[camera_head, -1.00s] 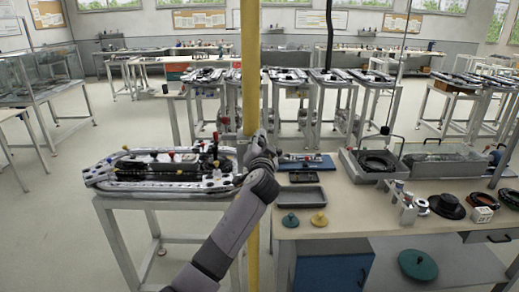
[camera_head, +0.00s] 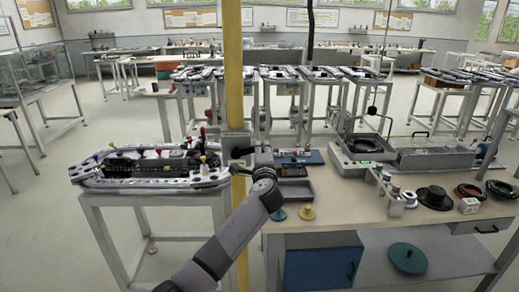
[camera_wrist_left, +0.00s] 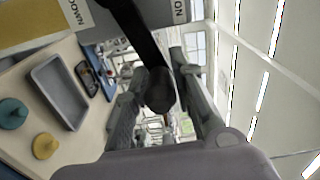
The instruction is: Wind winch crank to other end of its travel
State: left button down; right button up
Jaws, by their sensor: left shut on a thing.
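The winch is a grey box (camera_head: 236,143) on the yellow post (camera_head: 234,70), partly hidden behind my gripper. Its black crank arm (camera_wrist_left: 140,35) shows in the left wrist view, running down from the grey housing to a round dark knob (camera_wrist_left: 160,92). My left gripper (camera_head: 248,156) is just right of the post at the winch. In the wrist view its two fingers (camera_wrist_left: 163,105) stand either side of the knob, shut on it. My right gripper is in neither view.
A ring track (camera_head: 150,165) on a stand is left of the post. A workbench (camera_head: 340,205) to the right holds a grey tray (camera_head: 293,191), yellow and teal knobbed discs, a black hat-shaped part (camera_head: 435,197) and a grey bin (camera_head: 435,155). Floor at left is clear.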

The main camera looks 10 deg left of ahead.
pick_arm(q)
jog(key=shift+f+m+b, duration=0.3)
jog(key=shift+f+m, duration=0.2)
jog(key=shift+d+f, duration=0.1)
jog(key=shift+f, duration=0.5)
jog(key=c, duration=1.4)
grip_release()
jog(key=shift+r, duration=0.2)
jog(key=v, duration=1.2)
